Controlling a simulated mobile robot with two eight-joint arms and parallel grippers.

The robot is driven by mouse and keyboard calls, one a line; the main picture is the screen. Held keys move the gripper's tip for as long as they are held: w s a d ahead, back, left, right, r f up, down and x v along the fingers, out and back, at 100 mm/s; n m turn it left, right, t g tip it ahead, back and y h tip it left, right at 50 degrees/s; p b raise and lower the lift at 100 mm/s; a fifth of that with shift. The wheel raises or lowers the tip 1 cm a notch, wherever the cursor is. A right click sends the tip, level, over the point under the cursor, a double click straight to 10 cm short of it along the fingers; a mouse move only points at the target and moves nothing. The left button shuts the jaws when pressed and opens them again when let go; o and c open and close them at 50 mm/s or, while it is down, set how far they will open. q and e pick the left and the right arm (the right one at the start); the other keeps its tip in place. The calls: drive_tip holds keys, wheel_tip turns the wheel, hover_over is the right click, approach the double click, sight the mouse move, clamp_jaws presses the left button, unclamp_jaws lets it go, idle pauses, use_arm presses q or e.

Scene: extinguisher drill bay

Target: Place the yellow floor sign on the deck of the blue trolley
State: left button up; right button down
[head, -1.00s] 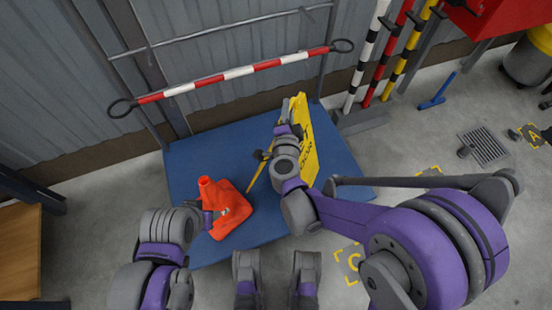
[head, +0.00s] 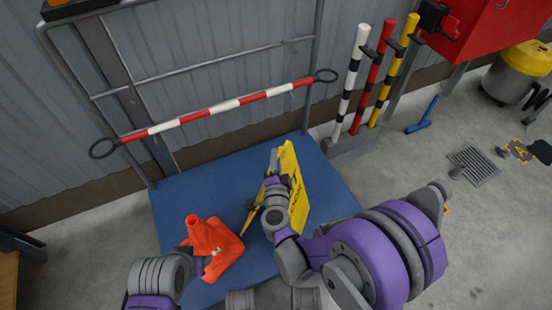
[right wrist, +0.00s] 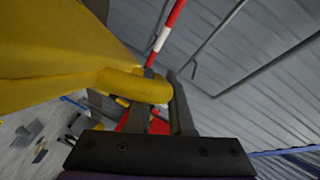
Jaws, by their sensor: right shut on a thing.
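The yellow floor sign (head: 300,188) is over the right part of the blue trolley's deck (head: 338,195) in the head view, its two panels spread. My right gripper (head: 274,167) is shut on the sign's top. The right wrist view shows the fingers (right wrist: 160,112) around the yellow rounded grip (right wrist: 135,84), with a panel (right wrist: 55,65) on the left. I cannot tell whether the sign's feet touch the deck. My left gripper (head: 203,259) is beside the orange cone; its fingers are mostly hidden.
The orange cone (head: 214,237) lies tilted on the deck's left side. A red-and-white bar (head: 210,110) crosses in front of the trolley's rail frame (head: 200,68). Striped posts (head: 372,85) stand behind right. The deck's back-left area is bare.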

drive_tip(key=c, duration=0.8)
unclamp_jaws()
drive_tip(key=shift+f, duration=0.1)
